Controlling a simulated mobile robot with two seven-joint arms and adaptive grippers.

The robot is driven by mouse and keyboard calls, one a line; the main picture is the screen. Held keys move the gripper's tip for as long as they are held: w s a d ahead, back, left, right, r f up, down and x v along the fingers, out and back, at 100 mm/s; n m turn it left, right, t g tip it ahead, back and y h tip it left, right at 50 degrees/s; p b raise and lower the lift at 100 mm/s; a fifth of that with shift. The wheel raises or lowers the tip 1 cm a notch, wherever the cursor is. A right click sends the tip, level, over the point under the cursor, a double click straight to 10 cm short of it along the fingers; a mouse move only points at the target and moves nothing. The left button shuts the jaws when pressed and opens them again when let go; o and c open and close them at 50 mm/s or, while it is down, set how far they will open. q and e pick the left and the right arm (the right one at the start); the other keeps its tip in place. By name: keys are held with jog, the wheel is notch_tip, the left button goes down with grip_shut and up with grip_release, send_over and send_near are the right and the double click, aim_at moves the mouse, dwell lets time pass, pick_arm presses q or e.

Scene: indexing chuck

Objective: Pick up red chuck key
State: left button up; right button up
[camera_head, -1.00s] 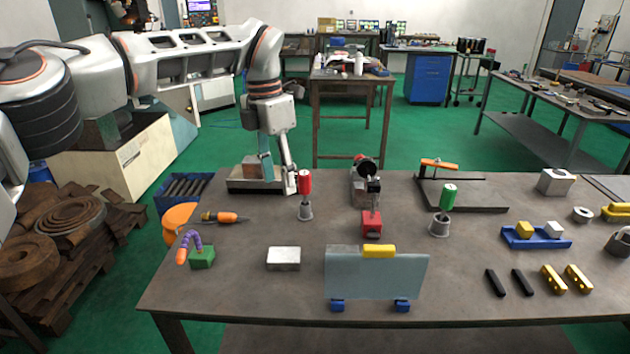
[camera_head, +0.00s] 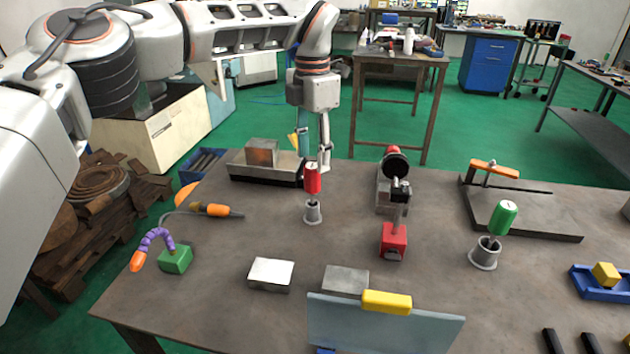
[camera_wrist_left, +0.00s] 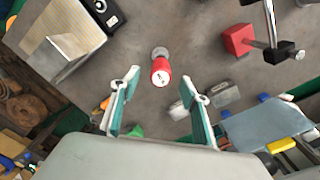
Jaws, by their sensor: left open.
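The red chuck key (camera_head: 313,179) stands upright in a small grey round holder (camera_head: 313,211) on the table. In the left wrist view the red key (camera_wrist_left: 161,72) shows end-on, between the lines of my two fingers. My left gripper (camera_head: 314,160) points down, its fingers close to the top of the red handle in the head view. In the wrist view the left gripper (camera_wrist_left: 161,79) is open with nothing in its fingers. The exact gap between fingers and key cannot be told. My right gripper is not in view.
A tray with a metal block (camera_head: 262,153) lies left of the key. A red-based clamp device (camera_head: 393,240) stands to its right, and a green key (camera_head: 503,218) in a holder farther right.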

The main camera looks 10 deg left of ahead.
aim_at(313, 166)
pick_arm(q)
jog(key=shift+s+f, duration=0.1)
jog(key=shift+f, duration=2.7)
grip_shut()
